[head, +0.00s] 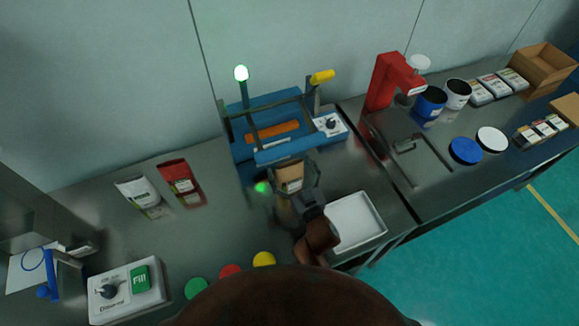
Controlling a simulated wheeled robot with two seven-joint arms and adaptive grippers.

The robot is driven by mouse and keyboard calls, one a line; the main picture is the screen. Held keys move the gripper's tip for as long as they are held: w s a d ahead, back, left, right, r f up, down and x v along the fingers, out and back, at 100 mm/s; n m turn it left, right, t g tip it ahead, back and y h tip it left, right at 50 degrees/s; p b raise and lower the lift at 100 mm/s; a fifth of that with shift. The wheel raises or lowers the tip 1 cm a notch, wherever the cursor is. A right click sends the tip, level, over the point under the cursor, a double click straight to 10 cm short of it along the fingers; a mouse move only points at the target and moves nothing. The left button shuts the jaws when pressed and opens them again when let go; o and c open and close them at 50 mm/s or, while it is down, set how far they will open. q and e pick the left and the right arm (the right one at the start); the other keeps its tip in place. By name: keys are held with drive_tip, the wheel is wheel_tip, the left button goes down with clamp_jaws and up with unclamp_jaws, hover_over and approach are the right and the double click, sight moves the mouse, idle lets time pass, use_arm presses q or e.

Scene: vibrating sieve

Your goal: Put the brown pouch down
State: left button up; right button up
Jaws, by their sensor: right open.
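The brown pouch (289,176) stands in front of the blue sieve machine (270,128), in the middle of the head view. My right gripper (294,184) is open, with its fingers around the lower part of the pouch. The fingers hide some of the pouch, and its contact with the table cannot be made out clearly. My left gripper is not in view.
A white pouch (138,191) and a red pouch (178,178) stand at left. A white tray (355,222) lies right of my right gripper. A control box (125,291) sits front left. A red machine (388,80) stands at right. The table between the red pouch and my gripper is mostly clear.

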drive_tip(key=v, duration=1.2)
idle(0.3)
